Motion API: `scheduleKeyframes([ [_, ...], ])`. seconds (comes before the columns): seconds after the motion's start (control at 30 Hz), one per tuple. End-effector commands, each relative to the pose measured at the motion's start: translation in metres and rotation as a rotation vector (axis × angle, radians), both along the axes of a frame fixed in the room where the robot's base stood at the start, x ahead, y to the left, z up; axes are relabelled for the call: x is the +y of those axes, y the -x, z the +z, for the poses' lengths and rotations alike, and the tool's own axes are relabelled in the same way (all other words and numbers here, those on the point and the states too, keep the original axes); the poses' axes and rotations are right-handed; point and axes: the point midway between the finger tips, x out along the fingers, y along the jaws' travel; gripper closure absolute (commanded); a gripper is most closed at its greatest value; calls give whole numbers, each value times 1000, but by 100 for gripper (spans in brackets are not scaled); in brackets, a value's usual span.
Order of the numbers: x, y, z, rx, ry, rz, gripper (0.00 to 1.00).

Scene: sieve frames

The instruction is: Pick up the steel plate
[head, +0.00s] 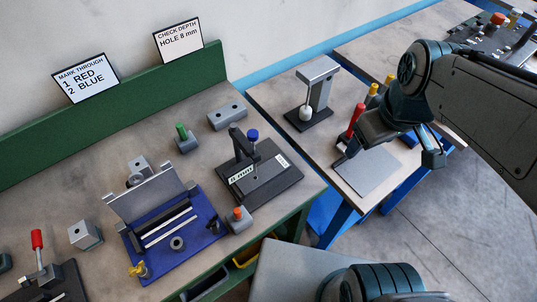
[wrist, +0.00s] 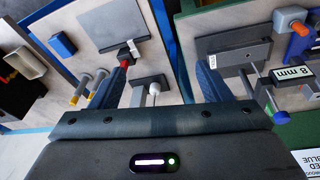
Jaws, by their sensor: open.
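A flat grey steel plate (head: 368,172) lies on the right-hand bench in the head view, near its front edge. It also shows in the wrist view (wrist: 112,25), at the upper left, beyond my fingers. My gripper (head: 421,148) is in the air over this bench, to the right of and above the plate in the picture. In the wrist view my gripper (wrist: 162,78) has its two blue fingers wide apart with nothing held between them.
A grey stand with a white knob (head: 306,112) and yellow-topped posts (head: 372,91) are behind the plate. The left bench holds a blue fixture with a raised grey flap (head: 146,193) and a black gauge stand (head: 285,180). A floor gap separates the benches.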

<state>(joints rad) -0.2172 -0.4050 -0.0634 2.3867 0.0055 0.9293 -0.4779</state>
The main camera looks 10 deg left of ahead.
Motion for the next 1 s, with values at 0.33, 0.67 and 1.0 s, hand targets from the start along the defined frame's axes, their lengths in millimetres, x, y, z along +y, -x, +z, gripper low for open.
scheduleKeyframes([
  [0.33, 88, -43, -22, 68, 139, 952, 29],
  [0.67, 165, -52, -48, 96, 230, 1652, 29],
  [1.0, 180, -51, -79, 106, 246, 1801, 29],
])
